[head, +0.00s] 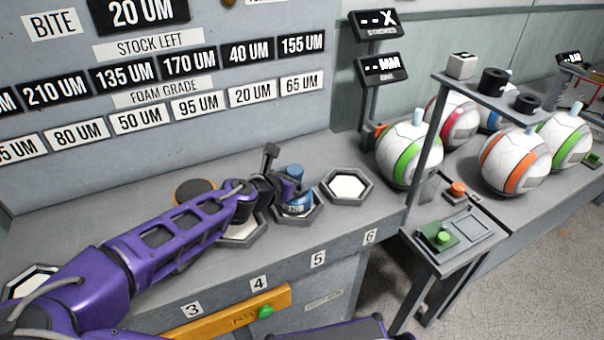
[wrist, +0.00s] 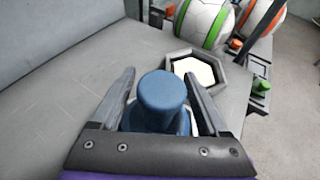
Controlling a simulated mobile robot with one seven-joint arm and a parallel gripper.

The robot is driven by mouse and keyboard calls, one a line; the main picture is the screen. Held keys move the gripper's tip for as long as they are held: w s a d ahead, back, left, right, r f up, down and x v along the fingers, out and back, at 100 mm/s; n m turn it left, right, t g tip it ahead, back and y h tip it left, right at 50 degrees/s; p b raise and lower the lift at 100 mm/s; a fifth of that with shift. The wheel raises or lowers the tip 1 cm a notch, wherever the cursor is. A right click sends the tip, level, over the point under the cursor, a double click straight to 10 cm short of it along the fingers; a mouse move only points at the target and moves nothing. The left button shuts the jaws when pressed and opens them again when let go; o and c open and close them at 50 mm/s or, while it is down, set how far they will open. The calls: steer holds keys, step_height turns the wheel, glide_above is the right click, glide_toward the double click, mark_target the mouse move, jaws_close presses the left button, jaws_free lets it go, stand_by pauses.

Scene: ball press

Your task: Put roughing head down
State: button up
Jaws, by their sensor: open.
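A blue head with a round knob (wrist: 162,90) stands between the fingers of my gripper (wrist: 160,78) in the wrist view. I take it to be the roughing head. In the head view the blue head (head: 298,201) is in the hexagonal nest (head: 300,219) above label 5. My gripper (head: 287,188) is open around the head, with gaps between the fingers and the knob in the wrist view. The lower part of the head is partly hidden by the gripper.
The hexagonal nest (head: 347,186) by label 6 is empty, with a white floor. A dark disc with an orange rim (head: 193,191) lies behind my arm. Several striped balls (head: 515,160) and a post with displays (head: 381,68) stand to the right.

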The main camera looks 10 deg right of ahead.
steer(key=shift+r, duration=0.1)
steer(key=shift+s+a+r, duration=0.15)
steer(key=p+v, duration=0.1)
steer(key=v, duration=1)
steer(key=shift+s+a+p, duration=0.2)
steer(key=shift+p, duration=0.1)
steer(key=shift+r, duration=0.15)
